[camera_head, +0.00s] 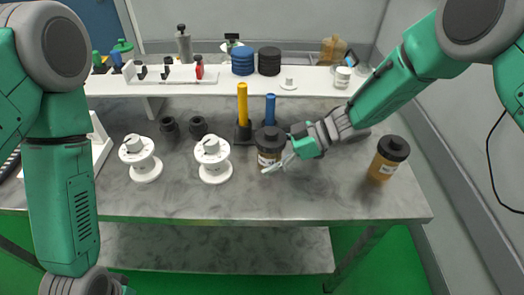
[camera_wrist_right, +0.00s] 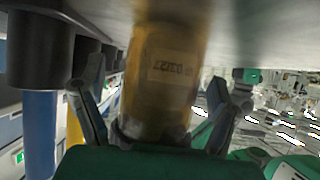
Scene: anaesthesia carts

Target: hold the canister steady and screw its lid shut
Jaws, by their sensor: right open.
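An amber canister (camera_head: 268,159) with a white label and a black lid (camera_head: 269,137) stands upright near the middle of the table. My right gripper (camera_head: 284,156) reaches it from the right, low beside its body. In the right wrist view, the canister (camera_wrist_right: 160,75) appears inverted between my right gripper's two spread fingers (camera_wrist_right: 158,100); contact is unclear. The lid sits on top; how tight it is I cannot tell. A second amber canister (camera_head: 382,168) with a black lid stands at the right. My left arm is at the left edge; its gripper is out of frame.
A yellow cylinder (camera_head: 242,105) and a blue cylinder (camera_head: 270,108) stand on black bases behind the canister. Two white spools (camera_head: 213,172) (camera_head: 146,172) stand to the left. A white shelf (camera_head: 210,87) runs along the back. The table front (camera_head: 300,203) is clear.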

